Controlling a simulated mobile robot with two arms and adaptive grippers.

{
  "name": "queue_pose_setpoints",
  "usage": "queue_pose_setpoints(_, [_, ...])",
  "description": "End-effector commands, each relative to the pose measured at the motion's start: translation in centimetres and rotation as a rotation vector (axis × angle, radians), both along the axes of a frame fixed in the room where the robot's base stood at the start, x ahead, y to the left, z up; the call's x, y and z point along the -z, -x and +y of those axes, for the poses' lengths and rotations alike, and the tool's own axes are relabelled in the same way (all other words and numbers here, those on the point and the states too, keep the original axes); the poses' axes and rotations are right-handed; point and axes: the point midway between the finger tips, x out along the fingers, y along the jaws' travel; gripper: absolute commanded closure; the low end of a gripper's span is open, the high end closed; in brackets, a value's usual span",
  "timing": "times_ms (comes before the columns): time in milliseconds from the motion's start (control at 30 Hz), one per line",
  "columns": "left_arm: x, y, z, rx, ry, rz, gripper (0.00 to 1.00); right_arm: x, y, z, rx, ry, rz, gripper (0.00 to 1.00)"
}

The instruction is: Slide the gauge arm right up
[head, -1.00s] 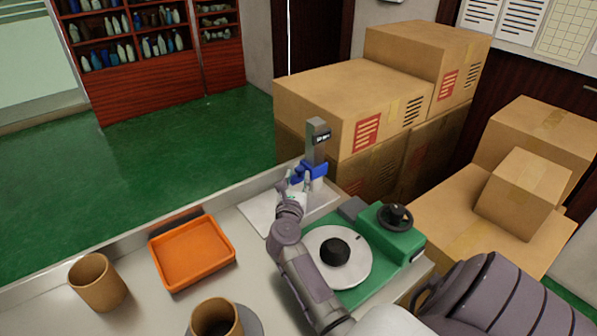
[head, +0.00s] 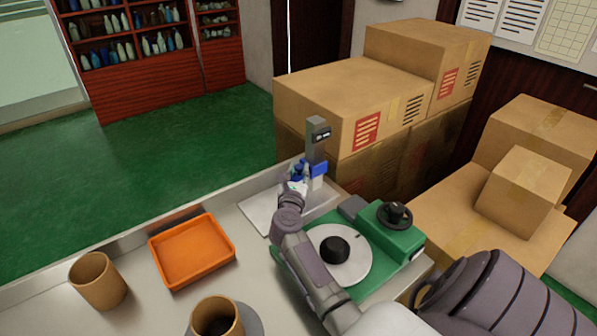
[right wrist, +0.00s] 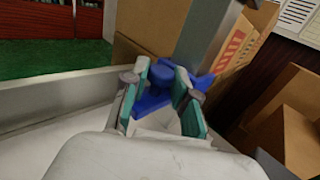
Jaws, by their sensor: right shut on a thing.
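The gauge is a grey upright column (head: 317,142) with a small dark display near its top, standing on a pale base plate (head: 262,212). Its blue gauge arm (head: 319,169) sits low to mid on the column and sticks out to the left. My right gripper (head: 299,176) is at that arm. In the right wrist view, the teal-padded fingers (right wrist: 163,98) stand on either side of the blue arm's round knob (right wrist: 161,75) and are shut on it. The fingers partly hide the arm. My left gripper is out of view.
A green device with a white dial (head: 355,262) and black handwheel (head: 395,215) stands right of my arm. An orange tray (head: 190,282) and two brown cups (head: 97,282) are to the left. Stacked cardboard boxes (head: 340,95) stand close behind the gauge.

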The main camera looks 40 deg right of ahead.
Motion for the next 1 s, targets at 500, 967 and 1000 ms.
queue_pose_setpoints(500, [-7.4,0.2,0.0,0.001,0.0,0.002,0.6,-8.7,-0.1,0.0,0.0,0.001,-0.002,1.0])
queue_pose_setpoints(967, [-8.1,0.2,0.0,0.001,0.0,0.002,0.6,-9.7,-0.1,0.0,0.0,0.004,0.0,1.0])
queue_pose_setpoints(1000, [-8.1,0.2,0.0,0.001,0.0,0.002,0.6,-9.7,-0.1,0.0,0.0,0.004,0.0,1.0])
